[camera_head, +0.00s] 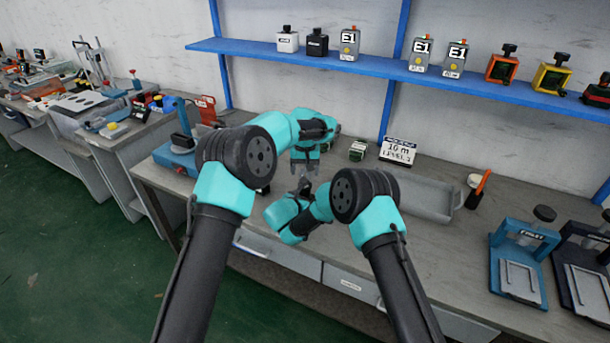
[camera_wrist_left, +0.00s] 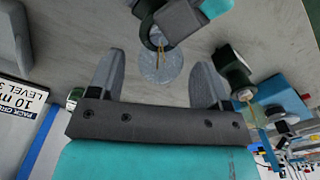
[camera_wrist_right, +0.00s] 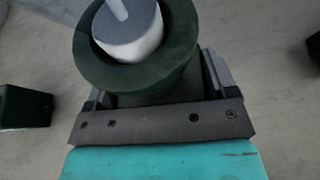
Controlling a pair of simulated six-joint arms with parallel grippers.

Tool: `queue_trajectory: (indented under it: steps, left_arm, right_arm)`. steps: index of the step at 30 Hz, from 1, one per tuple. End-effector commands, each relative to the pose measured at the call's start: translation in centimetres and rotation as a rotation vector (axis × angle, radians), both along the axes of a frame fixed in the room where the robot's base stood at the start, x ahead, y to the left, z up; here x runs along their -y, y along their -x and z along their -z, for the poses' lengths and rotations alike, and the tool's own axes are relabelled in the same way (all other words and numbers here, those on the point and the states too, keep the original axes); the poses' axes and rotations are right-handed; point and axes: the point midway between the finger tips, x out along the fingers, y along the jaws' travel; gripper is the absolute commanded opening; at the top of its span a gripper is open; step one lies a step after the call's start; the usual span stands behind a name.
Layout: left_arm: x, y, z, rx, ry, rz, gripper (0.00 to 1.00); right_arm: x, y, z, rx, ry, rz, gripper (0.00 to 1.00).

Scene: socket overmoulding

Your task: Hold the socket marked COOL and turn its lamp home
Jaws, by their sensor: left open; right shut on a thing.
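A dark green socket (camera_wrist_right: 180,70) is in my right gripper (camera_wrist_right: 150,95), which is shut on it. A white cylindrical part (camera_wrist_right: 132,38) with a pale rod sits inside its round opening. In the left wrist view the socket (camera_wrist_left: 143,12) shows beyond my open jaws. A clear round lamp (camera_wrist_left: 160,70) with a yellowish filament extends from it, between the open fingers of my left gripper (camera_wrist_left: 160,62). In the head view my left gripper (camera_head: 305,170) points down just above my right one. No COOL marking is readable.
A second dark socket (camera_wrist_left: 235,75) with a filament stands on the bench nearby. A small green-and-white box (camera_head: 357,150) and a sign (camera_head: 398,150) stand behind.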

Motion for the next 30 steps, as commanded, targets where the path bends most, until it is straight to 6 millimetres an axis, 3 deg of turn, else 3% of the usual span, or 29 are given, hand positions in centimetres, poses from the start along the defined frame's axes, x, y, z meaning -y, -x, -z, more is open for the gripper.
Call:
queue_trajectory:
  steps: [6,16,30]
  left_arm:
    - [0.0,0.0,2.1,-0.001,-0.001,0.0,0.71]
    - [0.0,0.0,2.4,0.001,0.0,0.0,0.71]
    - [0.0,0.0,2.4,0.001,0.0,0.0,0.26]
  right_arm:
    - [0.0,0.0,0.0,0.0,0.0,0.0,0.56]
    - [0.0,0.0,0.0,0.0,0.0,0.0,0.56]
    - [0.0,0.0,0.0,0.0,0.0,0.0,0.56]
